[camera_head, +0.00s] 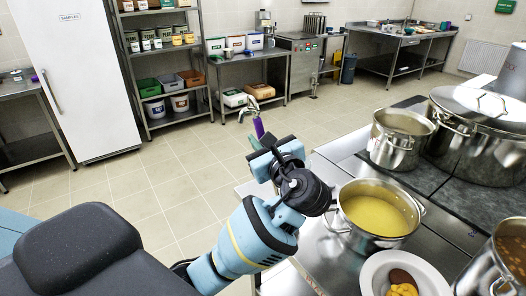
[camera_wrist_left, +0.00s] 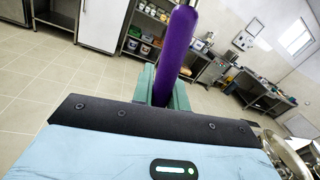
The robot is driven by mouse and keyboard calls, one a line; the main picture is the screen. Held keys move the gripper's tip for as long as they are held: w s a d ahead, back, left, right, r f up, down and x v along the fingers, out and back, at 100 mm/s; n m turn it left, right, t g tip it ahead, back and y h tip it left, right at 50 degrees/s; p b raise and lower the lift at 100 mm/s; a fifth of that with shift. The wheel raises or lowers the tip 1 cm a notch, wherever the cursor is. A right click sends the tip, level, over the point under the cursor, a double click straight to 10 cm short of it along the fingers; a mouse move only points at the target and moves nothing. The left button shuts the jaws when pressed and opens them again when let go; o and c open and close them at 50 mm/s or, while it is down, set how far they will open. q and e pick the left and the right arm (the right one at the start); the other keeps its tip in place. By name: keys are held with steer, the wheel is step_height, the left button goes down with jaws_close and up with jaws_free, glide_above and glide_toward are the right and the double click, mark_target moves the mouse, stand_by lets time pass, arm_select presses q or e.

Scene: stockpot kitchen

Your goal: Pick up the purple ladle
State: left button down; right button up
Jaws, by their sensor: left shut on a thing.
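The purple ladle (camera_head: 259,128) is up in the air in the head view, left of the steel counter. Its purple handle rises from my left gripper (camera_head: 256,143), with a metal part above it. In the left wrist view the purple handle of the ladle (camera_wrist_left: 177,48) stands slightly tilted between the green fingers of my left gripper (camera_wrist_left: 163,90). The left gripper is shut on the handle. The lower end of the handle is hidden by the gripper. My right gripper is in neither view.
On the counter at right stand a pot of yellow soup (camera_head: 378,212), a smaller steel pot (camera_head: 400,138), a large lidded stockpot (camera_head: 478,145) and a pot of brown stew (camera_head: 512,258). A white plate with food (camera_head: 372,275) lies in front. The tiled floor (camera_head: 170,185) at left is clear.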

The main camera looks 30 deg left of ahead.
arm_select(q)
steer(key=s+a+r, duration=0.1)
steer(key=s+a, duration=0.8)
steer(key=s, duration=0.3)
steer(key=shift+s, duration=0.4)
steer(key=shift+w, duration=0.1)
